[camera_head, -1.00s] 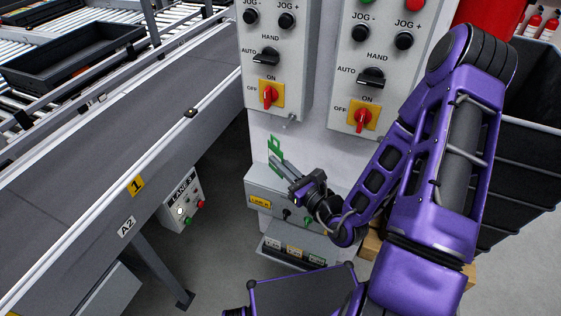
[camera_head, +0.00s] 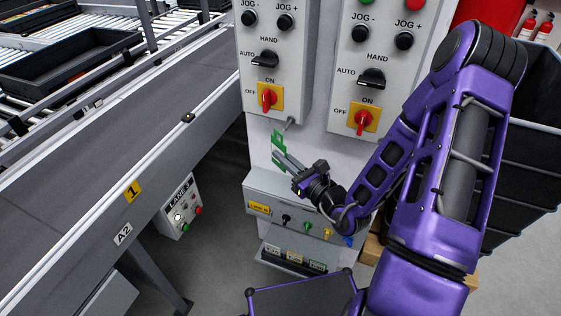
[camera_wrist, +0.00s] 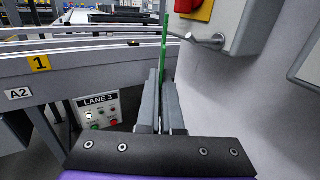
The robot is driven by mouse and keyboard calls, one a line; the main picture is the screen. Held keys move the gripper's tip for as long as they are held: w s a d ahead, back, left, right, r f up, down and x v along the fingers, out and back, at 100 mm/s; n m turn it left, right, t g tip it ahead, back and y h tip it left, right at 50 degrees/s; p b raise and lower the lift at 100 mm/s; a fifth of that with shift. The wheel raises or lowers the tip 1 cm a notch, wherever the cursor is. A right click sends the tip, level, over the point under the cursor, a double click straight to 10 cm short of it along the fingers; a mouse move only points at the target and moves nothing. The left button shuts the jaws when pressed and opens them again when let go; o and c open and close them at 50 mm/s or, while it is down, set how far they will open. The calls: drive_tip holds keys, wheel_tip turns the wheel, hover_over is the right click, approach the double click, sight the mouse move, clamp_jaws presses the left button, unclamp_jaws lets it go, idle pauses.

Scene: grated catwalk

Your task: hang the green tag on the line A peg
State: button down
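My gripper (camera_head: 283,156) is shut on the green tag (camera_head: 278,143), a flat piece with cut-outs held upright at the fingertips. In the wrist view the tag (camera_wrist: 165,42) is edge-on between the fingers (camera_wrist: 162,78). A metal peg (camera_head: 290,122) sticks out below the left switch panel (camera_head: 279,50). In the wrist view the peg (camera_wrist: 205,40) is just right of the tag and apart from it in the picture. The tag's hole cannot be made out against the peg. No line A label shows beside this peg.
A second switch panel (camera_head: 378,60) stands to the right. A grey box (camera_head: 290,207) with a yellow label and small keys is below the gripper. The conveyor (camera_head: 100,140) and the lane 3 box (camera_head: 180,205) are on the left.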

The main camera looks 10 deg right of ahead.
drive_tip(key=w+d+f, duration=0.1)
drive_tip(key=w+d, duration=0.2)
drive_tip(key=w, duration=0.2)
drive_tip(key=shift+w+d+b, duration=0.2)
drive_tip(key=shift+d+b, duration=0.1)
drive_tip(key=shift+b, duration=0.05)
idle(0.4)
drive_tip(key=shift+f, duration=0.15)
idle(0.5)
drive_tip(key=c, duration=1)
unclamp_jaws()
